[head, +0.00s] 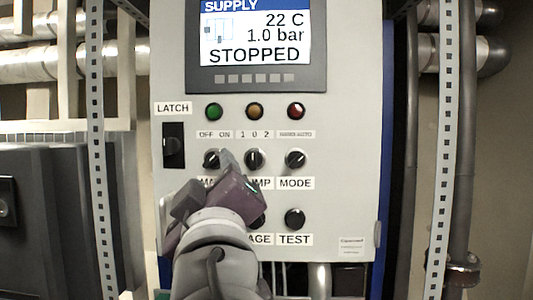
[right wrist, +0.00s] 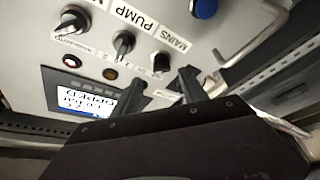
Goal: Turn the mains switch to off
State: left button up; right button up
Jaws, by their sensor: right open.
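The mains switch (head: 210,158) is a small black knob with a pale pointer mark, on the grey panel below the "OFF ON" label (head: 214,134). My right gripper (head: 212,172) partly covers it and its name label in the head view. In the right wrist view the mains switch (right wrist: 161,62) and its "MAINS" label (right wrist: 173,38) show upside down. There the open fingers of my right gripper (right wrist: 160,84) stand on either side of the knob's line, with the knob just beyond the tips. Contact is not visible. The pointer's exact setting is unclear. My left gripper is not in view.
The pump knob (head: 254,158) and mode knob (head: 295,158) sit to the right in the same row. The test knob (head: 294,217) is lower. A black latch (head: 173,145) is at left. The display (head: 256,45) reads STOPPED. Perforated posts (head: 439,150) flank the panel.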

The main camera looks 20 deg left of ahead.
aim_at(211, 163)
jog(key=p+x, duration=0.2)
jog(key=x, duration=0.3)
jog(key=shift+w+a, duration=0.25)
jog(key=shift+f, duration=0.1)
jog(key=shift+s+d, duration=0.1)
jog(key=shift+d, duration=0.05)
jog(key=shift+c, duration=0.3)
grip_shut()
